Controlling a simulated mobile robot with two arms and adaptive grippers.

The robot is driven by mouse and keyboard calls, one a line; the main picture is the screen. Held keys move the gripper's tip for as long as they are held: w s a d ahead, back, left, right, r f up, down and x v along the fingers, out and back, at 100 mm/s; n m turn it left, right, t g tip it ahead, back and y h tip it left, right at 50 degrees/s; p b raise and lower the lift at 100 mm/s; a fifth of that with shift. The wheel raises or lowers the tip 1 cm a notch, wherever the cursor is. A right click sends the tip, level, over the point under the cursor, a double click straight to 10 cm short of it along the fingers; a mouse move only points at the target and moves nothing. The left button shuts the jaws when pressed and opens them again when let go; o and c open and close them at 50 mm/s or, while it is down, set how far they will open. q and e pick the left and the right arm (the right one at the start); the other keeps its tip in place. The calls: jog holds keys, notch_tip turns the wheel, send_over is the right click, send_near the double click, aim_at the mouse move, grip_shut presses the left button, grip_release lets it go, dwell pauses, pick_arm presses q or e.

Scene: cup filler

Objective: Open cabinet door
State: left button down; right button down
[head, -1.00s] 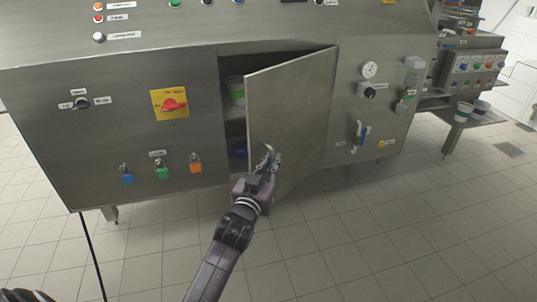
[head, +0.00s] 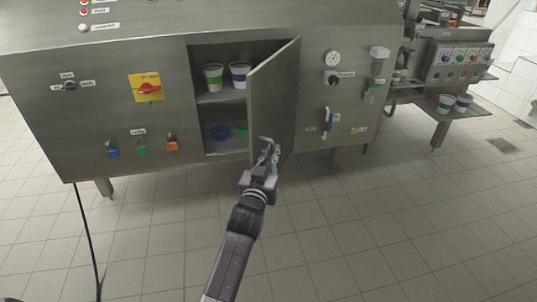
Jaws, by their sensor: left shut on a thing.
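The grey metal cabinet door (head: 277,97) is hinged on its right side and stands well open, swung out toward me. My left gripper (head: 267,149) is at the lower left free edge of the door and is shut on it. The fingers partly cover that corner of the door. The opened cabinet (head: 221,113) shows two shelf levels, with cups (head: 213,77) above and blue and green bowls (head: 219,132) below. The door hides the right part of the inside. My right gripper is not in view.
A red switch on a yellow plate (head: 148,98) and several coloured padlocks (head: 142,149) are left of the opening. A gauge (head: 332,58) and a pipe handle (head: 327,121) are right of the door. The tiled floor (head: 400,220) in front is clear.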

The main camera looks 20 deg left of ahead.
pick_arm(q)
jog(key=c, duration=2.3)
grip_release()
jog(key=shift+w, duration=0.1)
jog(key=shift+c, duration=0.2)
jog(key=shift+s, duration=0.2)
jog(key=s+d, duration=0.1)
jog(key=s, duration=1)
jog(key=shift+s+d, duration=0.25)
jog(key=shift+d, duration=0.05)
